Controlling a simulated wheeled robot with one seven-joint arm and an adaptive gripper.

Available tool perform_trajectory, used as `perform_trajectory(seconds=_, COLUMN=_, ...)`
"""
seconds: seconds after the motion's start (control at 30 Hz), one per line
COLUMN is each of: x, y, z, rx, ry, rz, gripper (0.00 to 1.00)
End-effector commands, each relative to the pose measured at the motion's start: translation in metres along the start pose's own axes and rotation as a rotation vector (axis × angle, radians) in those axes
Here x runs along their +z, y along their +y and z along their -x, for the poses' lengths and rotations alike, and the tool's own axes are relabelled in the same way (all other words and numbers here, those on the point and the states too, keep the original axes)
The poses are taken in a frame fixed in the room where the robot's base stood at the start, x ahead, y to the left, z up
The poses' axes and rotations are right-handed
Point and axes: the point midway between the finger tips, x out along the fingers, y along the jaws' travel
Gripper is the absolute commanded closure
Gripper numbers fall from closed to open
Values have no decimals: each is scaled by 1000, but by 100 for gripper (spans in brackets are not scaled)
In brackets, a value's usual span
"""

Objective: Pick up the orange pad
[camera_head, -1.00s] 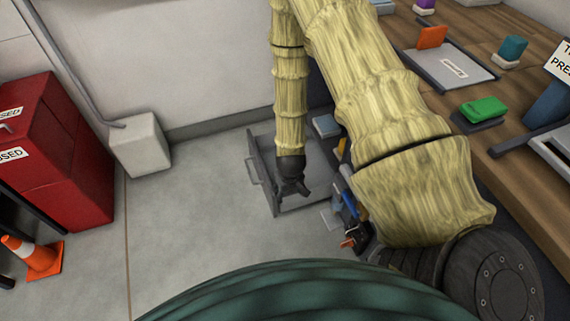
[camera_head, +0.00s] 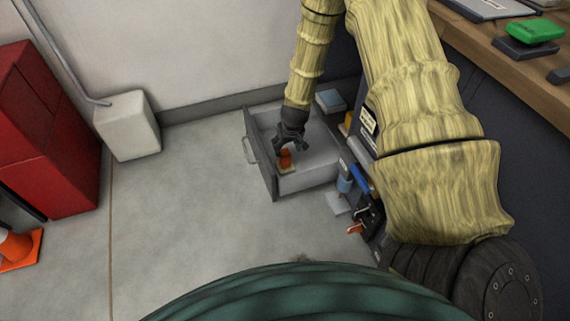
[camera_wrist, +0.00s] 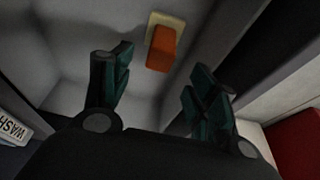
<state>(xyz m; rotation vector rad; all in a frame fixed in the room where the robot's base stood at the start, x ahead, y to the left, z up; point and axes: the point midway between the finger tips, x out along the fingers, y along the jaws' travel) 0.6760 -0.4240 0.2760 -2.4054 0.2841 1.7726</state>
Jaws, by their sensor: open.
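An orange pad (camera_head: 286,157) on a cream base stands inside an open grey drawer (camera_head: 261,168), near its front panel. In the wrist view the orange pad (camera_wrist: 161,48) appears at the upper middle, with its cream base (camera_wrist: 160,18) behind it. My gripper (camera_head: 287,146) points down into the drawer, just above and beside the pad in the head view. In the wrist view my gripper (camera_wrist: 161,78) has its two fingers spread, with nothing between them. The pad shows beyond the fingertips, and no contact is visible.
The drawer walls surround the fingers closely. Several small items, including a blue one (camera_head: 359,178), sit right of the drawer by the dark cabinet. A workbench (camera_head: 480,45) holds a green block (camera_head: 534,29). A white box (camera_head: 128,124) stands left; the floor between is clear.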

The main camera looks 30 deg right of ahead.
Motion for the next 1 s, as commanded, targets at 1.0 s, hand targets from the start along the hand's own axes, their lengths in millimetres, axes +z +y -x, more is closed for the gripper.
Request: perform_trajectory(seconds=1.0, x=0, y=0, z=-101, rx=1, ry=-1, rz=-1, gripper=41)
